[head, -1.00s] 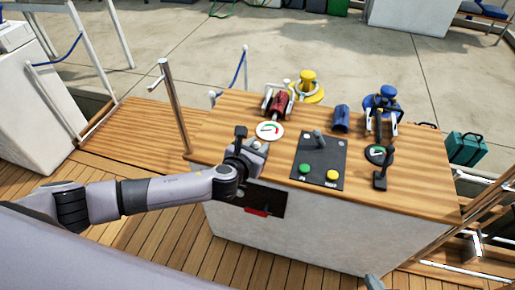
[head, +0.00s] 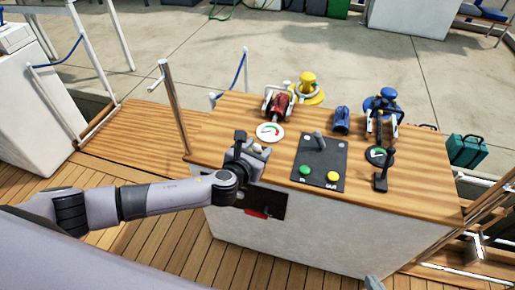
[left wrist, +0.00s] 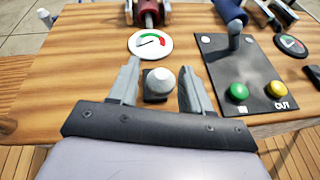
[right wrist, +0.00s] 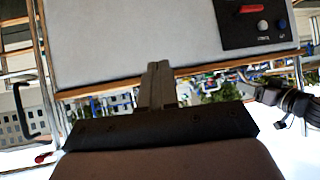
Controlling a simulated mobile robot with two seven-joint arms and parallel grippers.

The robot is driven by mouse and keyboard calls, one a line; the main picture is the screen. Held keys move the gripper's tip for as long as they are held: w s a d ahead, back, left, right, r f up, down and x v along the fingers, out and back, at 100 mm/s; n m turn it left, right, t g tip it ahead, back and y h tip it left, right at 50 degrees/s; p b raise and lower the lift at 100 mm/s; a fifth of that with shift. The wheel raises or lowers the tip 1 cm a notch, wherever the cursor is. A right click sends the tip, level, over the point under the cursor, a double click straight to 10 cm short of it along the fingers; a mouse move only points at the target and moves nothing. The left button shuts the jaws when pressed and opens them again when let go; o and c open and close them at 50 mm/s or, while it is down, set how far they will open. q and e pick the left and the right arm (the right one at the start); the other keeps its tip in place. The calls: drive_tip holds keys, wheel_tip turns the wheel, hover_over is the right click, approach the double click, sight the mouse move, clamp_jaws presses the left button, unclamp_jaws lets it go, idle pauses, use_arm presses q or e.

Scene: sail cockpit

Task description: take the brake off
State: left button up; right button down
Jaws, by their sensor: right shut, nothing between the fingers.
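A pale round knob on a dark square base (left wrist: 160,82) stands on the wooden console top (left wrist: 90,75). My left gripper (left wrist: 159,66) is open, with one finger on each side of the knob in the left wrist view; gaps show on both sides. In the head view the left gripper (head: 246,151) is over the console's near left edge and hides the knob. A grey lever (head: 319,141) stands on a black plate with green and yellow buttons. A black lever (head: 382,170) stands at the right. My right gripper (right wrist: 160,68) is shut and empty, below the console top.
A round gauge (head: 269,132), a red winch drum (head: 279,103), a blue cylinder (head: 341,118) and a blue capstan (head: 382,101) stand farther back. The console front has a dark panel with a red handle (right wrist: 252,9). A metal rail post (head: 174,108) stands to the left.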

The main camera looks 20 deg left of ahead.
use_arm(q)
drive_tip(key=p+v, duration=0.1)
drive_tip(key=v, duration=0.6)
drive_tip(key=shift+p, duration=0.4)
use_arm(e)
drive_tip(key=shift+s+d+r, duration=0.2)
drive_tip(key=shift+r, duration=0.2)
use_arm(q)
drive_tip(key=shift+s, duration=0.1)
use_arm(e)
drive_tip(key=shift+r, duration=0.1)
